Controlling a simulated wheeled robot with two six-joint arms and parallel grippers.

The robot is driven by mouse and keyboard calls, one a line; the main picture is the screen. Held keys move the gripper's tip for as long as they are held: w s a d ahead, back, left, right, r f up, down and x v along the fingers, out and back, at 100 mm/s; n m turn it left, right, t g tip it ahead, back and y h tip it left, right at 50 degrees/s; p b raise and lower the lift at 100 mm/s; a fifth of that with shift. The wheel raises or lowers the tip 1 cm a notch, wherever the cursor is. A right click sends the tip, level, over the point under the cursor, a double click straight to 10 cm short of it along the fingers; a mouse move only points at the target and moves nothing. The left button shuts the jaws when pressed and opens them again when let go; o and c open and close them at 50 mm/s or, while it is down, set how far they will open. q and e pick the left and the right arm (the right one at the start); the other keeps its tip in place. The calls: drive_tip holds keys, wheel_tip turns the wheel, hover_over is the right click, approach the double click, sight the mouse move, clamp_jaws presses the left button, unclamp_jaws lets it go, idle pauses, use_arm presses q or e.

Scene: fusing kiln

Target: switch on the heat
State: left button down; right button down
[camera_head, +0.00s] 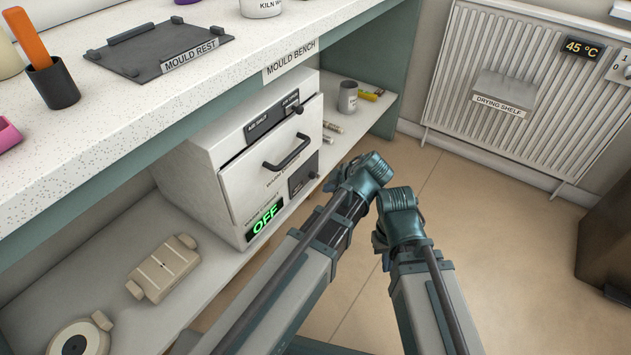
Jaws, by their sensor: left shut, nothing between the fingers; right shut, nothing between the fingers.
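The kiln (208,178) is a white box on the lower shelf under the bench. Its front door (262,178) looks closed, with a dark bar handle (288,152) across it. A green display (265,218) at the front's lower left reads "OFF". A dark panel (303,174) sits at the front's lower right; its details are too small to read. Dark labels along the top edge include "AIR SHUT" (257,124), and a small dark knob (299,109) is near the right one. My two arms reach up from the bottom, right of the kiln; their visible ends are teal joints, and neither gripper's fingers show.
A white radiator (500,100) on the right wall carries a "DRYING SHELF" (504,90), a "45 °C" display (582,48) and a plate marked 1 and 0 (621,66), cut by the edge. The mould bench (120,120) overhangs the kiln.

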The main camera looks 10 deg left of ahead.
sight(312, 174)
use_arm(q)
drive_tip(key=w+a+f+b, duration=0.6)
drive_tip(key=w+f+b, duration=0.1)
drive_tip(key=shift+w, duration=0.3)
idle(0.4)
drive_tip(key=shift+w+r, duration=0.1)
idle(0.3)
drive_tip(key=shift+w+d+g, duration=0.1)
drive_tip(key=shift+g, duration=0.3)
